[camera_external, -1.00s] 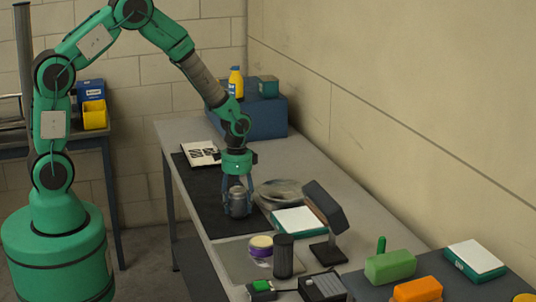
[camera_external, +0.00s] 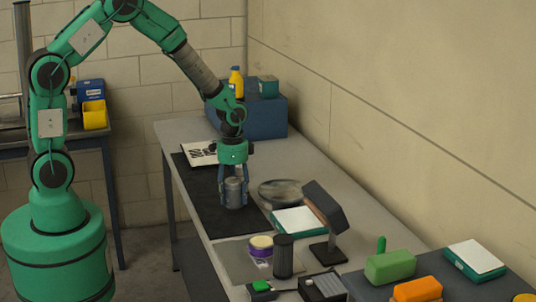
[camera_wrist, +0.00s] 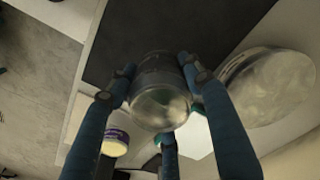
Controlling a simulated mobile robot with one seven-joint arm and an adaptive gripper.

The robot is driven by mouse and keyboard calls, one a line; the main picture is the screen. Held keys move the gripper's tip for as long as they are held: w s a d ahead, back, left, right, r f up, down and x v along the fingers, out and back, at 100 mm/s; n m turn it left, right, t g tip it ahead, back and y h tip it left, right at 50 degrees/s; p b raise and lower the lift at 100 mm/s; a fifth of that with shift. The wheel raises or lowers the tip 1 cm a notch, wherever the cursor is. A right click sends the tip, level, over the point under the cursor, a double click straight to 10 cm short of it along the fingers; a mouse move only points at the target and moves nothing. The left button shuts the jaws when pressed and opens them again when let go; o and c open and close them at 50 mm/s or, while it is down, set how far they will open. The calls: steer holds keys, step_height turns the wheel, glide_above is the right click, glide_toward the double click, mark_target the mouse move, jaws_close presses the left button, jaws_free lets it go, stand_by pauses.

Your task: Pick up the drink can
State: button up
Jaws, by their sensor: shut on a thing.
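The drink can (camera_external: 234,193) is a dark grey metal cylinder, upright between the blue fingers of my gripper (camera_external: 233,190). It appears to be a little above the dark mat (camera_external: 205,187) on the workbench. In the wrist view, the can (camera_wrist: 160,105) shows its pale round end between the fingers of my gripper (camera_wrist: 160,100). The fingers close around its sides and hide parts of them. My gripper is shut on the can.
A shallow metal dish (camera_external: 282,192) lies close right of the can. A white-topped box (camera_external: 299,220), a dark lamp-like stand (camera_external: 327,210), a dark ribbed cylinder (camera_external: 283,258) and a purple-banded tin (camera_external: 261,247) stand nearer. A blue box (camera_external: 262,115) stands behind.

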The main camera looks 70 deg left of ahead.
steer(key=s+d+r, duration=0.1)
steer(key=s+d, duration=0.1)
steer(key=s, duration=1.2)
steer(key=shift+s+d+r+p, duration=0.15)
steer(key=shift+d+r+p, duration=0.05)
steer(key=shift+d+p, duration=0.1)
